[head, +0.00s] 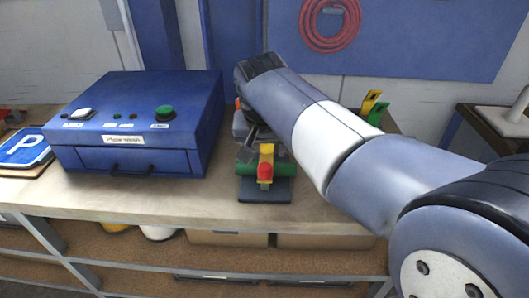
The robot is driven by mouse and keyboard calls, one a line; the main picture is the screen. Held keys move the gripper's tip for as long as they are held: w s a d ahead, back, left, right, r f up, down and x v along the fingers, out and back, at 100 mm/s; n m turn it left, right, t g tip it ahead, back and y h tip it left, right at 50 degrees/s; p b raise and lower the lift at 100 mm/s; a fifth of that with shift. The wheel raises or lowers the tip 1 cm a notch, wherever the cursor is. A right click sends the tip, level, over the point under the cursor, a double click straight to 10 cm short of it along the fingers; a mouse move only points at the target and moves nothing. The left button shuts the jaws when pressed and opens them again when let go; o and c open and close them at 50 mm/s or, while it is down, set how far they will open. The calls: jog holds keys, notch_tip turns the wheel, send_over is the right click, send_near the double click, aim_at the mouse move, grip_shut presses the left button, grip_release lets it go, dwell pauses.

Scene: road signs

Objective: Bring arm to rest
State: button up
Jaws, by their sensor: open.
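My arm reaches from the lower right up to the middle of the view, with its wrist over the workbench. My gripper (247,150) hangs below the wrist, mostly hidden by the arm; what shows of it is open, and I see nothing held in it. It is just behind and above a small fixture with a green cylinder, a yellow upright part with a red knob (265,170), and a dark base plate (265,190). I cannot tell whether the gripper touches the fixture.
A blue machine box (140,125) with a green button and a white button stands left on the workbench (190,200). Blue P signs (25,148) lie at the far left. Yellow and green parts (373,106) stand behind the arm. A red hose (330,25) hangs on the wall.

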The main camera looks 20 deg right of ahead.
aim_at(265, 167)
dwell(0.3)
jog(key=x, duration=1)
jog(key=shift+w+f, duration=0.15)
jog(key=shift+f, duration=0.1)
jog(key=shift+r, duration=0.2)
